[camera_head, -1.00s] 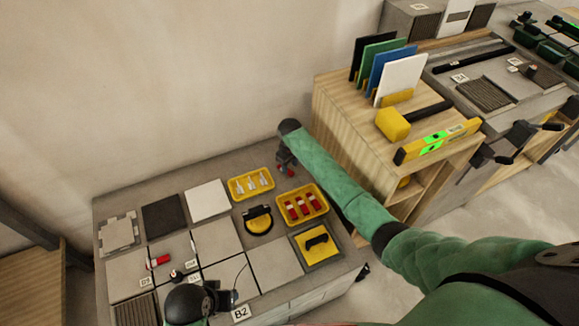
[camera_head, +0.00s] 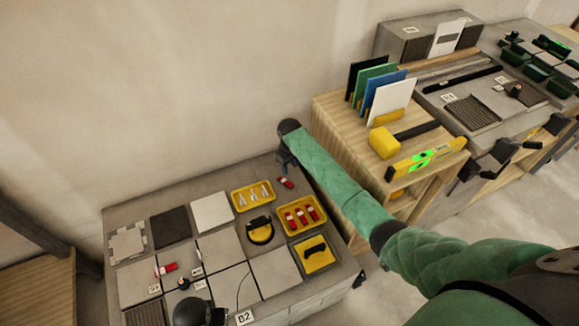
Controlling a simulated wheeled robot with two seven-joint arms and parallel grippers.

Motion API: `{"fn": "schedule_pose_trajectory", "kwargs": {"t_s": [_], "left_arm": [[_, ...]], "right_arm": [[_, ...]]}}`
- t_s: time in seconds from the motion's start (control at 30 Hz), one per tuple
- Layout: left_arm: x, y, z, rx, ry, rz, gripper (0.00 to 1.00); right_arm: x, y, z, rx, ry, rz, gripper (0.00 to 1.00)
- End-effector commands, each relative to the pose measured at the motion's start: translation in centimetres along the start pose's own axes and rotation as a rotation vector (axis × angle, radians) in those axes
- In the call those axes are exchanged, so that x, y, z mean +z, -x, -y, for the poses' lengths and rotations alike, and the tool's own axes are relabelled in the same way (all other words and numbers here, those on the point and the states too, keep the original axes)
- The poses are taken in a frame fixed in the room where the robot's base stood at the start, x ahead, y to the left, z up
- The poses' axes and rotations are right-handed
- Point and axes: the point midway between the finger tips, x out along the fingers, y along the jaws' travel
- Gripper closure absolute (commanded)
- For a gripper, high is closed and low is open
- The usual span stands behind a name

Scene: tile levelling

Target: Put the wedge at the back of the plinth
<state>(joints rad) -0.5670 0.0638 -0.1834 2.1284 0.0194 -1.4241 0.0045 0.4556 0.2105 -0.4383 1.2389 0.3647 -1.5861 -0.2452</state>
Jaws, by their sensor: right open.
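A red wedge (camera_head: 285,182) lies on the back part of the grey plinth (camera_head: 345,278), near its far right edge. My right gripper (camera_head: 284,168) is open just above and behind this wedge and looks apart from it. Its arm reaches in from the right. Several more red wedges lie in a yellow tray (camera_head: 322,222) in front. Another red piece (camera_head: 168,268) lies on the tiles at the left. My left wrist, black and cut by the bottom edge, shows over the front tiles; the fingers of my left gripper (camera_head: 212,316) are not clear.
A second yellow tray (camera_head: 237,204) holds white pieces. A round yellow-and-black tool (camera_head: 259,231) and a yellow pad with a black handle (camera_head: 316,254) are nearby. A wooden cabinet (camera_head: 335,120) with a mallet (camera_head: 385,143) and a level (camera_head: 425,158) stands right of my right forearm.

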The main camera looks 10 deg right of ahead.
Motion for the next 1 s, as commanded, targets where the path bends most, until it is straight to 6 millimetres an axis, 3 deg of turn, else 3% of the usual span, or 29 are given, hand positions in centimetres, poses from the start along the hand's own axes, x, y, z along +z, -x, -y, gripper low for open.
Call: {"fn": "schedule_pose_trajectory", "kwargs": {"t_s": [0.2,0.33,0.67,1.0], "left_arm": [[0.2,-1.6,0.2,-0.002,0.000,0.002,0.64],[0.2,-1.8,0.2,-0.002,0.000,0.002,0.64],[0.2,-1.8,0.2,-0.002,0.000,0.002,0.64],[0.2,-1.8,0.2,-0.002,0.000,0.002,0.64]], "right_arm": [[0.0,0.5,0.0,0.000,0.000,-0.001,0.59],[0.6,0.1,1.6,-0.004,0.003,-0.019,0.59],[5.9,0.4,11.1,-0.015,-0.019,-0.163,0.59],[14.1,3.0,18.8,-0.026,-0.104,-0.298,0.59]]}}
